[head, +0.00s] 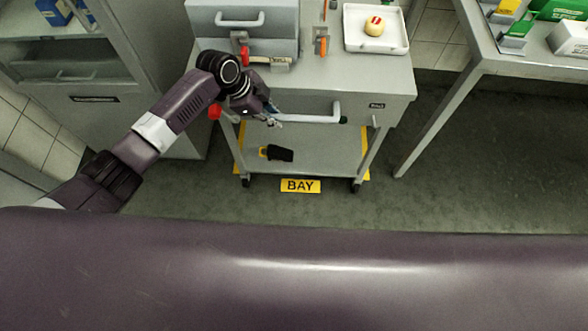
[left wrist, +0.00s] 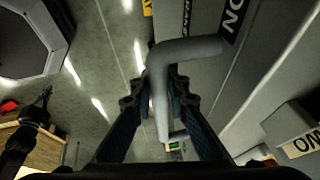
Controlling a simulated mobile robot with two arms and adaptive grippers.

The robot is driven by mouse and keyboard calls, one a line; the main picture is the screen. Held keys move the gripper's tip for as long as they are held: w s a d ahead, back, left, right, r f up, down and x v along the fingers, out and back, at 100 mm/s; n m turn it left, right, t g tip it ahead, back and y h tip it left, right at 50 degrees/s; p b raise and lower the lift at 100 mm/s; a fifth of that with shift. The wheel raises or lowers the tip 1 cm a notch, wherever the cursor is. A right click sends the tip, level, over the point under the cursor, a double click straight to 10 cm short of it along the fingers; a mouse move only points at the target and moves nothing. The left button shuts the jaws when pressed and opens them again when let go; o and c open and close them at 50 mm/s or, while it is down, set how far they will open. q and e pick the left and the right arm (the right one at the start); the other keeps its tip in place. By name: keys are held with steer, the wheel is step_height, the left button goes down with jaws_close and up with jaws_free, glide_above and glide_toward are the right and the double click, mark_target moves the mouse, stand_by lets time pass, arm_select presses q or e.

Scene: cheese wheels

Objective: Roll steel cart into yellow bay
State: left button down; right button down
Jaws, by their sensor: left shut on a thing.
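The steel cart (head: 340,80) stands upright on the floor, with yellow floor lines of the bay (head: 366,160) showing by its lower left and right sides. A yellow BAY plate (head: 300,186) lies just in front, between the front casters. My left gripper (head: 272,119) is at the left part of the cart's front handle (head: 318,119). In the left wrist view the fingers (left wrist: 160,97) are shut around the grey handle bar (left wrist: 190,49). The bay's back edge is hidden under the cart.
On the cart top are a grey drawer unit (head: 240,22), a white tray (head: 352,38) with a small cheese (head: 374,26), and small tools. A cabinet (head: 65,115) stands close at left, a table (head: 490,62) at right. Floor in front is clear.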

arm_select(q)
steer(key=shift+w+b, duration=1.5)
steer(key=shift+w, duration=0.5)
steer(key=c, duration=1.2)
jaws_free()
steer(key=shift+o, duration=0.2)
steer(key=shift+s, duration=0.1)
steer(key=v, duration=0.8)
